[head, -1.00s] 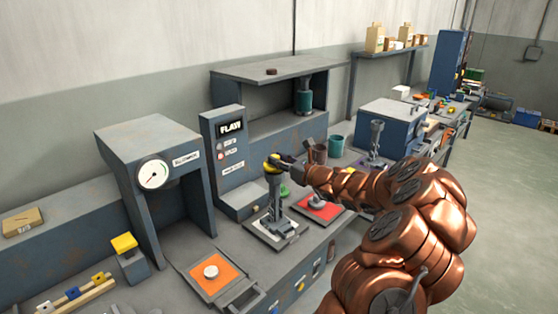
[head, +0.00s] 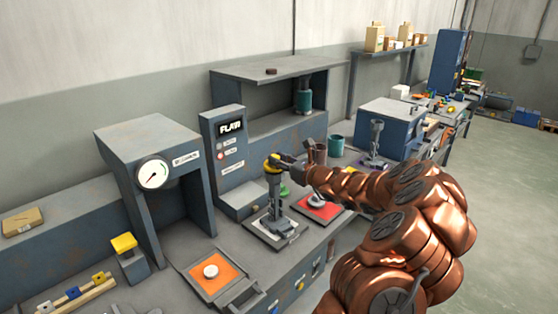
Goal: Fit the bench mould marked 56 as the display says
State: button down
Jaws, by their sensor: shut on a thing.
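My gripper (head: 279,161) is shut on the yellow-ringed top (head: 271,166) of an upright grey post. The post (head: 274,192) stands on a pale square plate (head: 286,231) at the bench front. The display (head: 230,126) on a grey-blue cabinet shows light letters that look like "FLAW"; the last letter is blurred. An orange plate with a white round piece (head: 211,271) lies front left. A red plate (head: 328,212) with a pale round piece lies right of the post, partly behind my arm. I cannot read the number 56 on any piece.
A press-like housing with a dial gauge (head: 153,174) stands left of the display. A shelf (head: 270,72) is behind it. A yellow-topped block (head: 124,243) is at left. A teal cup (head: 336,145) and a brown cup (head: 320,154) stand behind my arm. Another grey post (head: 376,135) stands farther right.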

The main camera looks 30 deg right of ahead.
jog(key=shift+f+b, duration=0.3)
jog(key=shift+f, duration=0.3)
jog(key=c, duration=1.2)
grip_release()
jog(key=shift+s, duration=0.1)
jog(key=shift+p+v, duration=0.55)
jog(key=shift+v, duration=4.85)
